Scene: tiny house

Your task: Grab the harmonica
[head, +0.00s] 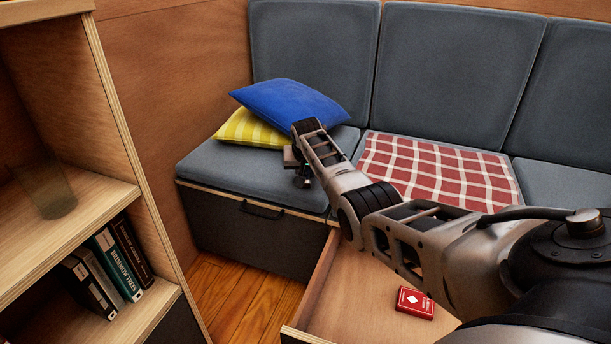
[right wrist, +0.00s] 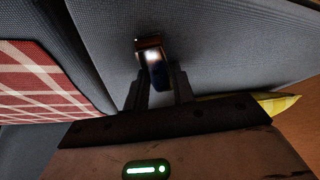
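My right gripper (head: 300,172) is over the left seat cushion, in front of the pillows, pointing down at it. In the right wrist view, the fingers (right wrist: 160,88) stand on either side of a small narrow object that looks like the harmonica (right wrist: 155,62), with a bronze-coloured end, a shiny face and a dark blue-black lower part. It sits between the fingertips, very close to both. I cannot tell whether the fingers are pressed on it or whether it rests on the cushion. In the head view my right gripper and arm largely hide it. My left gripper is not in view.
A blue pillow (head: 291,103) and a yellow striped pillow (head: 254,130) lie behind the gripper. A red checked cloth (head: 440,170) covers the middle seat. An open drawer (head: 340,300) holds a red card box (head: 414,303). A wooden shelf with books (head: 124,258) stands at left.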

